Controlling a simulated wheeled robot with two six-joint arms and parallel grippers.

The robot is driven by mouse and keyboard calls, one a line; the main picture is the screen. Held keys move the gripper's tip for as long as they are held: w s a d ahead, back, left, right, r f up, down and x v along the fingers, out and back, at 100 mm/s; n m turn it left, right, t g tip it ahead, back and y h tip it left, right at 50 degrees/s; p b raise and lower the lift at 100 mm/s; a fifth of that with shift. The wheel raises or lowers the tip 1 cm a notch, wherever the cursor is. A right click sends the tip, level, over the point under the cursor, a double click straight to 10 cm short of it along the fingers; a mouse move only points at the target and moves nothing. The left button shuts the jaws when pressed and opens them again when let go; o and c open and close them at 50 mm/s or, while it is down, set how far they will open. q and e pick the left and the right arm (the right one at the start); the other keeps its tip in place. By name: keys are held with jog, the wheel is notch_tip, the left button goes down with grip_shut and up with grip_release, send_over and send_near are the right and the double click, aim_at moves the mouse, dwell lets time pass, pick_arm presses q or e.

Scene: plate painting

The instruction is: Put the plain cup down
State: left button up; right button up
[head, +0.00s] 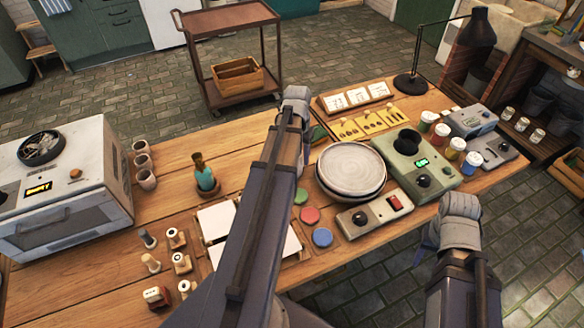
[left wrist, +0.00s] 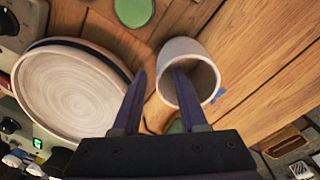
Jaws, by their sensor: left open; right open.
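The plain pale cup (left wrist: 170,91) shows in the left wrist view, its mouth turned toward the camera. My left gripper (left wrist: 159,78) is open at its rim: one finger reaches into the mouth and the other is outside the wall. The cup seems to be at the wooden table top, but I cannot tell whether its base touches. In the head view my left forearm and wrist (head: 296,108) hide the cup and the left fingers. My right gripper (head: 458,215) is at the table's right front edge, apart from the cup, its fingers hard to make out.
A stack of plates (head: 351,170) is close to the right of my left arm, by a green device (head: 418,162) and a switch box (head: 376,213). Coloured discs (head: 310,215) lie in front. Small cups (head: 146,179) stand by the oven (head: 66,210). Bare wood lies left of my arm.

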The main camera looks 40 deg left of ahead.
aim_at(302, 169)
pick_arm(q)
jog(key=shift+f, duration=0.1)
jog(key=f+b, duration=0.5)
jog(key=shift+w+d, duration=0.1)
jog(key=shift+w, duration=0.3)
grip_shut()
dwell(1.2)
